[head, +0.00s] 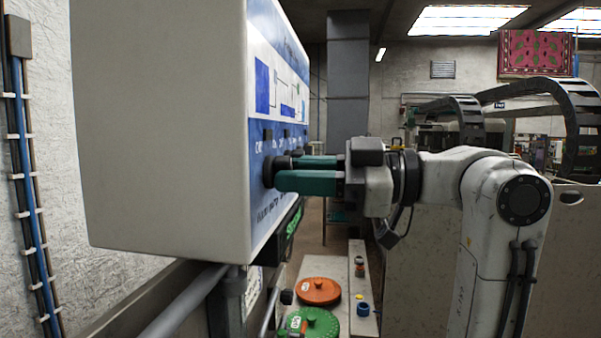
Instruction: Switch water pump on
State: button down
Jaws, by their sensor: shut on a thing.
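A large white control box (160,130) fills the left half of the head view. Its blue and white front panel (262,100) faces right and is seen at a steep angle. A row of small dark switches (268,135) runs across the panel, with labels too small to read. Below them, a dark round knob (270,171) sticks out from the panel. My gripper (278,172), with green fingers, reaches in from the right and is shut on this knob. The fingers partly hide the knob, and I cannot tell its setting or which label belongs to it.
Below the box are an orange round lid (318,291) and a green round lid (312,323). A grey pipe (185,303) runs under the box. Blue cabling (33,200) climbs the left wall. A patterned rug (537,53) hangs at the back right.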

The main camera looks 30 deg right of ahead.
jog(key=m+p, duration=0.6)
jog(key=m, duration=0.5)
jog(key=shift+s+r+p, duration=0.1)
jog(key=shift+r+p, duration=0.05)
jog(key=shift+p, duration=0.15)
dwell(0.4)
jog(key=c, duration=1)
grip_release()
jog(key=shift+c, duration=0.2)
jog(key=b+v, duration=0.3)
jog(key=v, duration=0.7)
jog(key=shift+s+d, duration=0.2)
jog(key=shift+d, duration=0.1)
